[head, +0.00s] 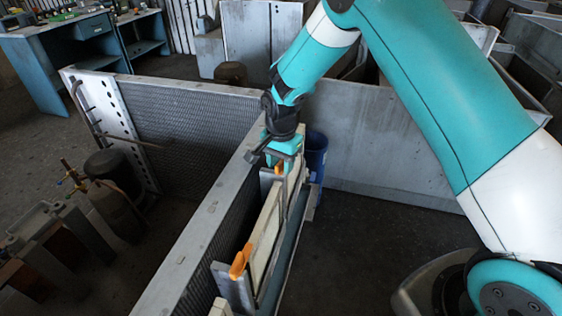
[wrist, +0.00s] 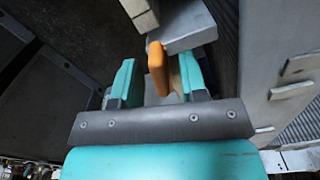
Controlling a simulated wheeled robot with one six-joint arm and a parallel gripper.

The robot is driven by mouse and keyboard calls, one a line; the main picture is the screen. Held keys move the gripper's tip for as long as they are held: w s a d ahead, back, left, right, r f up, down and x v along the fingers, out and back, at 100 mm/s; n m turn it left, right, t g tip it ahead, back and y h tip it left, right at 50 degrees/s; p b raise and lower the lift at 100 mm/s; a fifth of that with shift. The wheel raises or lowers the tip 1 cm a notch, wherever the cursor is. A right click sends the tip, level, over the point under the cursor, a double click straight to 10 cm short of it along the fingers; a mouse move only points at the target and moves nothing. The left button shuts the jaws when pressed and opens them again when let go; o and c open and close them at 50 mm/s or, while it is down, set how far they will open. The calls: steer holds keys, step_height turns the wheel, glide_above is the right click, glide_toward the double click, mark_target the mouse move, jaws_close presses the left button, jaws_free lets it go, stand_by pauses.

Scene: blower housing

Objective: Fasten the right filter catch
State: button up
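In the head view, a pale filter panel (head: 265,235) stands upright in a grey housing, with an orange catch (head: 240,262) at its near end and another orange catch (head: 279,169) at its far end. My gripper (head: 283,160) is at the far catch and partly covers it. In the wrist view, an orange catch (wrist: 158,68) lies between the two teal fingers of my gripper (wrist: 158,72). The fingers are apart, with a gap visible on the left of the catch. A grey block (wrist: 188,30) is just beyond it. I cannot tell whether the catch is fastened.
A long grey wall (head: 205,225) runs close along the filter's left side. A blue bin (head: 315,152) stands behind my gripper, before a grey panel (head: 375,150). Dark tanks (head: 112,185) stand at the left.

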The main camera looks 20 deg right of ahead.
mark_target(281, 161)
jaws_close()
steer(key=shift+n, duration=1.5)
jaws_free()
step_height(281, 161, up, 18)
steer(key=b, duration=0.2)
steer(key=shift+f, duration=0.25)
